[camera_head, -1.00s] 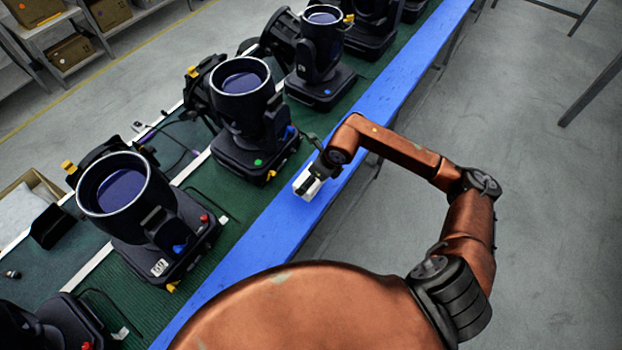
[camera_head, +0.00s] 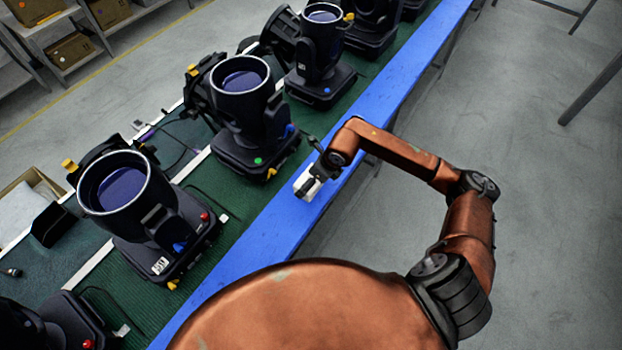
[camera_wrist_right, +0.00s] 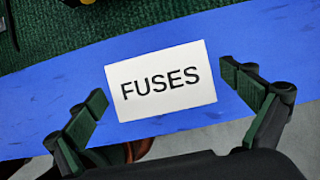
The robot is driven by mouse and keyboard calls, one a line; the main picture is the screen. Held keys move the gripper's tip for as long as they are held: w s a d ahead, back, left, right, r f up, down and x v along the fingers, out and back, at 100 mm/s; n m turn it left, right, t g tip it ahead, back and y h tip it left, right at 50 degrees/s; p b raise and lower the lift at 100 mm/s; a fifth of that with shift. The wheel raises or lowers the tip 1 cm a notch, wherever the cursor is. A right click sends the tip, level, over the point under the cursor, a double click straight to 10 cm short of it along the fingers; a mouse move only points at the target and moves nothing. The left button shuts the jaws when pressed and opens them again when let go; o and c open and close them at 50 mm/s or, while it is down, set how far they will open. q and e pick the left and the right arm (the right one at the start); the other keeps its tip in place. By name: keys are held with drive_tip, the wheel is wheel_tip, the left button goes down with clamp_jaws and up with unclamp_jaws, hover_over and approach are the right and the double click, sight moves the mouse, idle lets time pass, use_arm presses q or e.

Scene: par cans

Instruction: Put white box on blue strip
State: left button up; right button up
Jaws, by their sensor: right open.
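The white box (camera_head: 306,184) is on the blue strip (camera_head: 268,226), under my right gripper (camera_head: 318,172). In the right wrist view the white box (camera_wrist_right: 161,81) shows its top, marked "FUSES", with the blue strip (camera_wrist_right: 50,95) around it. There my right gripper (camera_wrist_right: 168,95) is open, one finger at each side of the box, with a gap at both sides. The gripper hides part of the box in the head view. My left gripper is not in view.
Large black par cans (camera_head: 240,115) stand in a row on the green surface (camera_head: 212,180) beside the strip. An open carton (camera_head: 30,190) is at the left. The strip's upper stretch (camera_head: 400,85) is clear, with open floor to the right.

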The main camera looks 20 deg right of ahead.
drive_tip(key=shift+r, duration=0.1)
drive_tip(key=shift+r, duration=0.25)
drive_tip(key=b+v, duration=0.2)
drive_tip(key=v, duration=0.9)
drive_tip(key=shift+s+r, duration=0.2)
drive_tip(key=shift+r, duration=0.05)
drive_tip(key=shift+d, duration=0.1)
